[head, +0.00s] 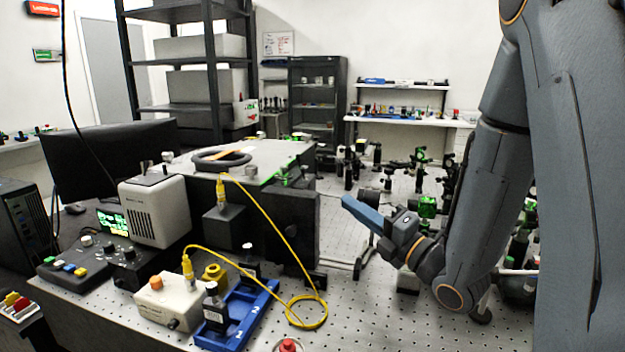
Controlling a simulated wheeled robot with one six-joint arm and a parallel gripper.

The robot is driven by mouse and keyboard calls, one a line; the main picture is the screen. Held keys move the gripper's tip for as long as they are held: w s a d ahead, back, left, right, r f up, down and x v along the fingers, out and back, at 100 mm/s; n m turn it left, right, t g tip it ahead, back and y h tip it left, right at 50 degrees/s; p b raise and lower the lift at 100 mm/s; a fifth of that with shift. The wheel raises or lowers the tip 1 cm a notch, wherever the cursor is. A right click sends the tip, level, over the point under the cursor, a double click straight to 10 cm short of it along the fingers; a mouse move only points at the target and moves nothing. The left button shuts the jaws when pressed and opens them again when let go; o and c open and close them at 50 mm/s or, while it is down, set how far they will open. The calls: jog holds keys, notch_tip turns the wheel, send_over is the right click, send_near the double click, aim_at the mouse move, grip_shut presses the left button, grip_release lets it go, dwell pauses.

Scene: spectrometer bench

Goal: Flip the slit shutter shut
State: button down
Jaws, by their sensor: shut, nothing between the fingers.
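My gripper (350,204) is right of the middle of the head view, its blue fingers shut with nothing between them. It points left, toward the right side of a large dark box (291,220) with a grey top, probably the spectrometer. A gap shows between the fingertips and the box. I cannot make out the slit shutter; it may be hidden on a side of the box turned from me or too small to tell.
A yellow cable (274,229) loops from a small black box (223,227) onto the perforated bench (375,318). Optics mounts (420,170) crowd the bench behind my gripper.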

aim_at(303, 171)
jog(key=p+x, duration=0.5)
jog(key=x, duration=0.9)
jog(key=shift+a, duration=0.1)
dwell(0.3)
